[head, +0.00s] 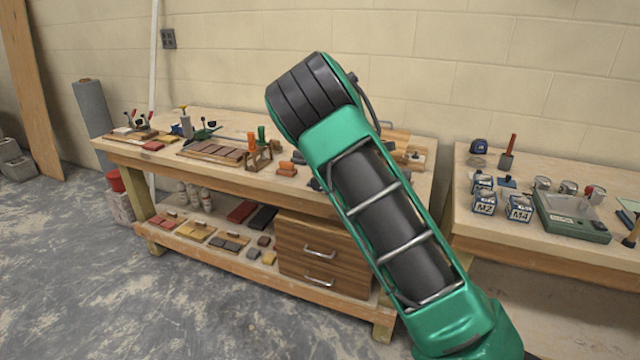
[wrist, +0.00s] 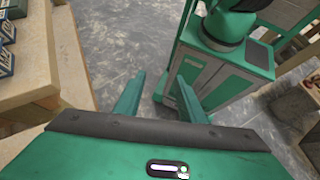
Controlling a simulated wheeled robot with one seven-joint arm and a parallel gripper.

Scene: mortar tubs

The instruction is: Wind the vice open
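I cannot make out a vice with certainty in either view. A small green tool (head: 205,131) stands on the long wooden workbench (head: 225,172), too small to identify. My green arm crosses the middle of the head view and hides the right part of that bench. My gripper (wrist: 160,82) shows in the wrist view, its two green fingers apart with nothing between them. The gripper cannot be made out in the head view.
A second bench (head: 530,240) at the right carries small labelled boxes (head: 518,208) and a green tray (head: 570,217). Drawers (head: 318,262) sit under the long bench. A bench edge (wrist: 68,60) runs left of the fingers in the wrist view. Floor at lower left is clear.

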